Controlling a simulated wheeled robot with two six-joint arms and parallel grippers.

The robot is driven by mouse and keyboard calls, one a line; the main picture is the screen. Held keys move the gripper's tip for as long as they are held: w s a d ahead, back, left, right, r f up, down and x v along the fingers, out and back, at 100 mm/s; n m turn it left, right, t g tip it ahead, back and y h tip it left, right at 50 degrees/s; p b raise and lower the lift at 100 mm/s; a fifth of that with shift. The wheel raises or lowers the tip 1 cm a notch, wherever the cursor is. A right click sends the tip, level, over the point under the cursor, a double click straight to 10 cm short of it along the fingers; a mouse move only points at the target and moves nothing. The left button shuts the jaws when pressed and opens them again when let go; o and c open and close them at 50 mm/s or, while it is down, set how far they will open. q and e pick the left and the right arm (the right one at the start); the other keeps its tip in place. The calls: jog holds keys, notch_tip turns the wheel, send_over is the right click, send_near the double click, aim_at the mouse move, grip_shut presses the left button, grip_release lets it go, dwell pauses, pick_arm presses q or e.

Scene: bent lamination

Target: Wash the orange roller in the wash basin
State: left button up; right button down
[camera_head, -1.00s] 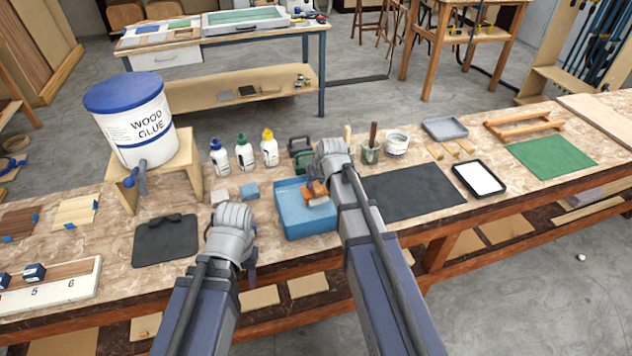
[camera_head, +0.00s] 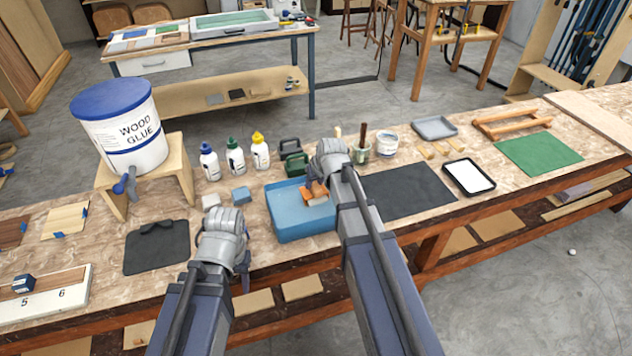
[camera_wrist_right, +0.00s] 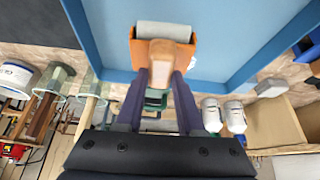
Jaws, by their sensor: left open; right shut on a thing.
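The orange roller (camera_head: 314,191) shows at the back right of the blue wash basin (camera_head: 300,222), partly hidden by my right arm. In the right wrist view, its orange frame (camera_wrist_right: 187,55) and grey roll (camera_wrist_right: 163,31) lie over the basin's blue floor (camera_wrist_right: 240,40). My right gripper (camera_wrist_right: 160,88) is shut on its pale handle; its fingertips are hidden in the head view. I cannot tell whether the roll touches the basin floor. My left gripper (camera_head: 242,268) is open and empty near the table's front edge, left of the basin.
A wood glue bucket (camera_head: 120,130) stands on a wooden stand at left. Several glue bottles (camera_head: 235,157) stand behind the basin. A dark mat (camera_head: 410,190) lies right of it, with a brush jar (camera_head: 361,152) behind. A black pad (camera_head: 157,248) lies at left.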

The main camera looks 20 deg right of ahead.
jog(key=shift+s+a, duration=0.1)
jog(key=shift+a, duration=2.6)
jog(key=shift+d, duration=3)
jog(key=shift+a, duration=3)
jog(key=shift+d, duration=3)
jog(key=a+r+p, duration=0.3)
jog(key=r+p, duration=0.3)
jog(key=shift+r, duration=0.2)
